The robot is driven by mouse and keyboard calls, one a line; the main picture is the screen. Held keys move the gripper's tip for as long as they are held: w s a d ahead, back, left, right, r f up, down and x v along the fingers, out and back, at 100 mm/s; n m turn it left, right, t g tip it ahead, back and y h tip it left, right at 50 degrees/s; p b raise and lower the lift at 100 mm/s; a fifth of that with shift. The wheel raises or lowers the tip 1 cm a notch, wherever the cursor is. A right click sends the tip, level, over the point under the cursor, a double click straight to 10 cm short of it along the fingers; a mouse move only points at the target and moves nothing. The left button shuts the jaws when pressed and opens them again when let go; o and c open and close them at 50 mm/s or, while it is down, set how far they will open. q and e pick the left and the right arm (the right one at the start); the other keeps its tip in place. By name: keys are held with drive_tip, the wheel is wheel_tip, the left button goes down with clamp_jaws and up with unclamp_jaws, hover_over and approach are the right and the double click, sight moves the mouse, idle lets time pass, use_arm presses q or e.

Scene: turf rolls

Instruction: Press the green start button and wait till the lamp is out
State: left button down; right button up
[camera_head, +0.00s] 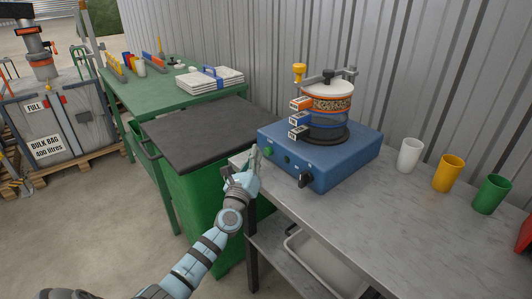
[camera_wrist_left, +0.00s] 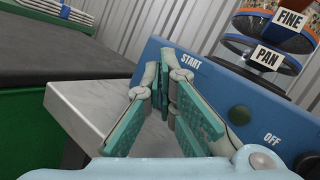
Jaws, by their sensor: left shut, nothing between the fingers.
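The blue shaker box (camera_head: 335,165) stands on the grey bench. On its front are a green start button (camera_head: 268,151), a small round dark lamp (camera_head: 287,159) and a black knob (camera_head: 306,178). My left gripper (camera_head: 256,152) is shut and empty, its tips just left of the button. In the left wrist view its fingers (camera_wrist_left: 163,75) are together beside the START label and hide the button; whether they touch it I cannot tell. The lamp (camera_wrist_left: 240,114) looks dark and unlit there. My right gripper is out of view.
A sieve stack (camera_head: 331,105) with tags stands on the box. White, yellow and green cups (camera_head: 447,174) stand to the right on the bench (camera_head: 375,215). A green bin with a dark lid (camera_head: 200,135) stands left of the bench.

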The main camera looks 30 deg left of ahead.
use_arm(q)
drive_tip(key=shift+w, duration=0.1)
drive_tip(key=shift+w+d, duration=0.15)
drive_tip(key=shift+w, duration=0.15)
drive_tip(key=shift+w, duration=0.1)
idle(0.3)
drive_tip(key=shift+w+d+r+b, duration=0.1)
drive_tip(key=shift+w+r+b, duration=0.05)
drive_tip(key=shift+r+b, duration=0.4)
idle(0.9)
drive_tip(key=shift+f, duration=0.25)
idle(0.4)
drive_tip(key=shift+s+f+p, duration=0.15)
drive_tip(key=shift+s+p, duration=0.35)
drive_tip(key=shift+s, duration=0.1)
drive_tip(key=s, duration=0.1)
drive_tip(key=s+a, duration=0.1)
drive_tip(key=s, duration=0.1)
drive_tip(key=shift+s+a+f+p, duration=0.15)
drive_tip(key=shift+s+a+p, duration=0.15)
drive_tip(key=shift+s, duration=0.1)
